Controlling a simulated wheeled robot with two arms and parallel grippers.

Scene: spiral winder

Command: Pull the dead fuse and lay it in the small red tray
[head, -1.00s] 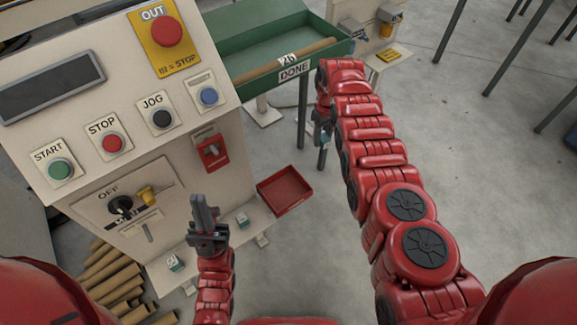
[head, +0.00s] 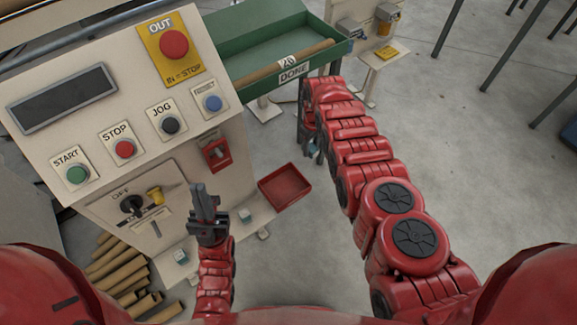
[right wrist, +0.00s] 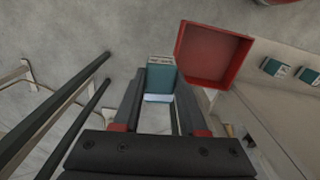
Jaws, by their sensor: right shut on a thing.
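The fuse (right wrist: 161,76) is a teal block with a pale end, gripped between the fingertips of my right gripper (right wrist: 160,92). In the right wrist view, the small red tray (right wrist: 213,54) lies just beyond and to the right of the fuse. In the head view, my right gripper (head: 313,148) hangs beyond and right of the tray (head: 284,187), which looks empty on the floor side of the machine's ledge. The red fuse holder (head: 217,153) is on the machine's front. My left gripper (head: 205,205) points up before the machine; its finger gap is unclear.
The control panel (head: 135,115) stands at left, with two teal-and-white blocks (head: 245,215) on its low ledge. A green DONE trough (head: 265,40) is behind. Cardboard tubes (head: 120,272) are at lower left. Open floor lies to the right.

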